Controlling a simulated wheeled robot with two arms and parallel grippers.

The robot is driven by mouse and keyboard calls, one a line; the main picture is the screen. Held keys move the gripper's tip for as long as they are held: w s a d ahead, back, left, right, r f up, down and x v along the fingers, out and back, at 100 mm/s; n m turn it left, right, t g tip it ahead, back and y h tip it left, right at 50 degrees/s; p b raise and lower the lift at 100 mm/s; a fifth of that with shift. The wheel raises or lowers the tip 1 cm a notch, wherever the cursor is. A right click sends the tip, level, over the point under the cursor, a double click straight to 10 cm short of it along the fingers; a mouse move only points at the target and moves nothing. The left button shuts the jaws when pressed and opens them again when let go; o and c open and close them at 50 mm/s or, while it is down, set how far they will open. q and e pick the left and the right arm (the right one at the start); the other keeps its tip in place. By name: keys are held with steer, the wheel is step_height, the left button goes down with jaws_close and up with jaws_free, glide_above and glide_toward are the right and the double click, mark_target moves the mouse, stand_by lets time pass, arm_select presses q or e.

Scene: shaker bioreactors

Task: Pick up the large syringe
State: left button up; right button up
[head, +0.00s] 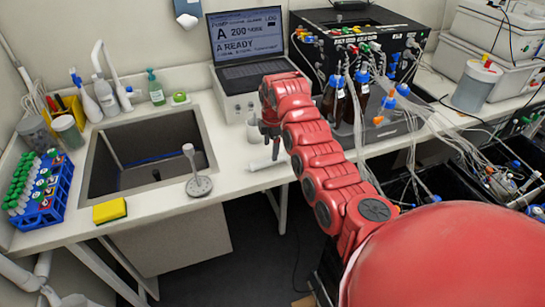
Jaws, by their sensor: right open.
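A white tube-shaped object, which looks like the large syringe (267,163), lies on the white bench top near its front edge, right of the sink. My right gripper (271,145) points down just above and behind it, open and empty. A small gap seems to separate the fingers from the syringe, though the depth is hard to judge. The red right arm comes in from the lower right and covers part of the bench to the right. My left gripper is not in view.
A laptop (247,50) stands behind. A sink (146,158), round-based stand (199,186) and yellow sponge (110,211) are left. Brown bottles (333,101) with tubing stand right.

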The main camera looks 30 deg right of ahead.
mark_target(270, 158)
steer(key=shift+f, duration=0.3)
steer(key=shift+a+f+p, duration=0.1)
steer(key=shift+f+p, duration=0.35)
steer(key=shift+p, duration=0.05)
steer(key=f+p, duration=0.1)
steer(key=f, duration=0.2)
steer(key=shift+w+f+p, duration=0.2)
steer(key=shift+f+p, duration=0.1)
steer(key=shift+p, duration=0.05)
steer(key=shift+f, duration=0.45)
jaws_close()
